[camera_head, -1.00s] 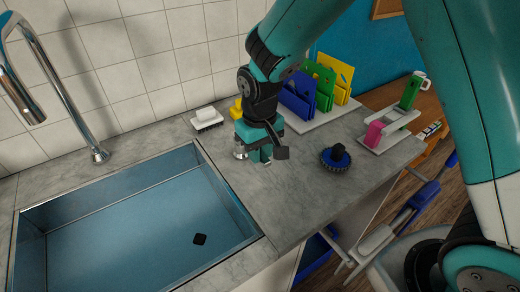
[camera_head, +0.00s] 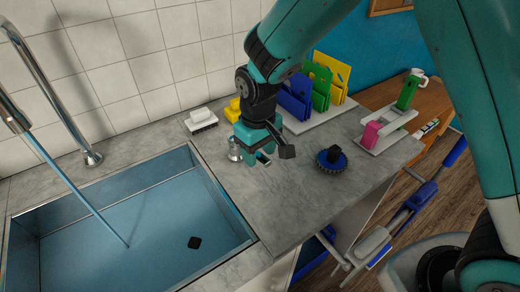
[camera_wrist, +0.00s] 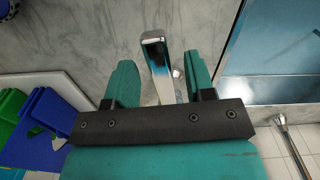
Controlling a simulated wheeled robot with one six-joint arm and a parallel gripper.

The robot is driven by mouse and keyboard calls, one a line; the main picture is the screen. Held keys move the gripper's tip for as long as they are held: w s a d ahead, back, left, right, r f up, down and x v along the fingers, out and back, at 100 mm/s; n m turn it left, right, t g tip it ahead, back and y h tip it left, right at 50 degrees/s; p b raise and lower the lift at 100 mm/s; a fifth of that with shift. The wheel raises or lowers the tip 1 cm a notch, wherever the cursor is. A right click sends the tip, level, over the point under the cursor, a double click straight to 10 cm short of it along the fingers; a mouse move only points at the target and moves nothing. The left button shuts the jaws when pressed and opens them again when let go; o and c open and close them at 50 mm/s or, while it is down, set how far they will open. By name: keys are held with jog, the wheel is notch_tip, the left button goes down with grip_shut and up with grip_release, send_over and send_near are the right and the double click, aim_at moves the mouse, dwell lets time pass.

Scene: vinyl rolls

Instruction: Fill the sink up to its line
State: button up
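The blue sink (camera_head: 35,222) is at the lower left in the head view. A thin stream of water (camera_head: 80,195) runs from the chrome tap (camera_head: 50,95) into it. A small dark square (camera_head: 194,242) shows at the sink's bottom; I cannot tell if it is the drain or a plug. I cannot make out a fill line or the water level. My gripper (camera_head: 250,160) is over the counter right of the sink, at a chrome lever (camera_head: 234,149). In the wrist view, the lever (camera_wrist: 158,65) stands between my open fingers (camera_wrist: 160,82), with gaps on both sides.
A blue and black scrubbing brush (camera_head: 331,158) sits on the counter to the right. Blue, green and yellow boards (camera_head: 322,88) stand in a rack behind. A white block on a holder (camera_head: 201,119) is by the wall. A pink block (camera_head: 371,133) is at the right.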

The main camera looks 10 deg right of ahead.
aim_at(258, 154)
notch_tip(258, 154, up, 17)
jog(key=b, duration=0.1)
jog(key=shift+r, duration=0.2)
dwell(0.4)
dwell(5.3)
jog(key=r+p, duration=0.1)
jog(key=p, duration=0.8)
jog(key=shift+w, duration=0.1)
notch_tip(258, 154, down, 18)
jog(key=p, duration=0.5)
jog(key=shift+f+p, duration=0.25)
jog(key=shift+p, duration=0.1)
